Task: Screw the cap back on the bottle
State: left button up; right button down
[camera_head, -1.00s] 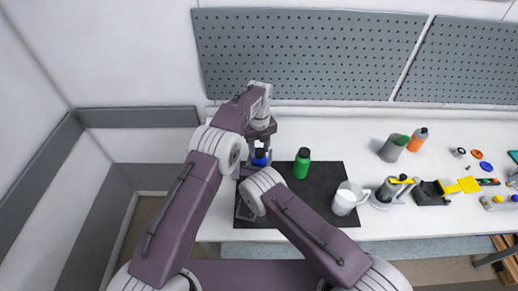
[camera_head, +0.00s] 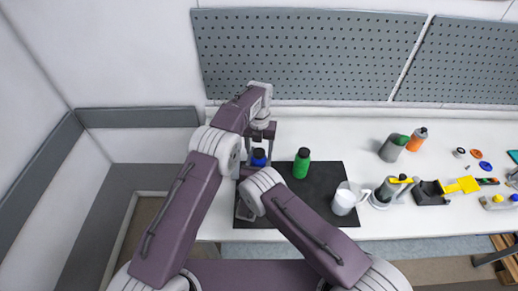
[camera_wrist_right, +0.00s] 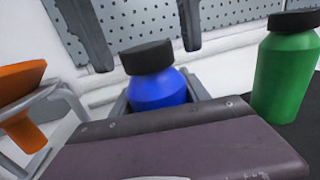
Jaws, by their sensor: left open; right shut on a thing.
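The blue bottle (camera_head: 258,158) stands on the left part of the dark mat. In the right wrist view the blue bottle (camera_wrist_right: 158,92) has a black cap (camera_wrist_right: 147,57) on its top; whether it is screwed tight I cannot tell. My right gripper (camera_wrist_right: 160,103) is shut around the bottle's body; in the head view its jaws are mostly hidden by my arm. My left gripper (camera_head: 260,140) is open above the bottle. In the right wrist view its two dark fingers (camera_wrist_right: 145,35) are apart, to either side of and above the cap.
A green bottle (camera_head: 301,163) with a black cap stands close to the right on the dark mat (camera_head: 318,185). A white mug (camera_head: 344,199) is at the mat's right edge. A grey cup (camera_head: 392,148) and orange bottle (camera_head: 417,139) stand farther right. An orange object (camera_wrist_right: 22,105) shows left of the bottle.

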pick_arm(q)
jog(key=shift+r, duration=2.3)
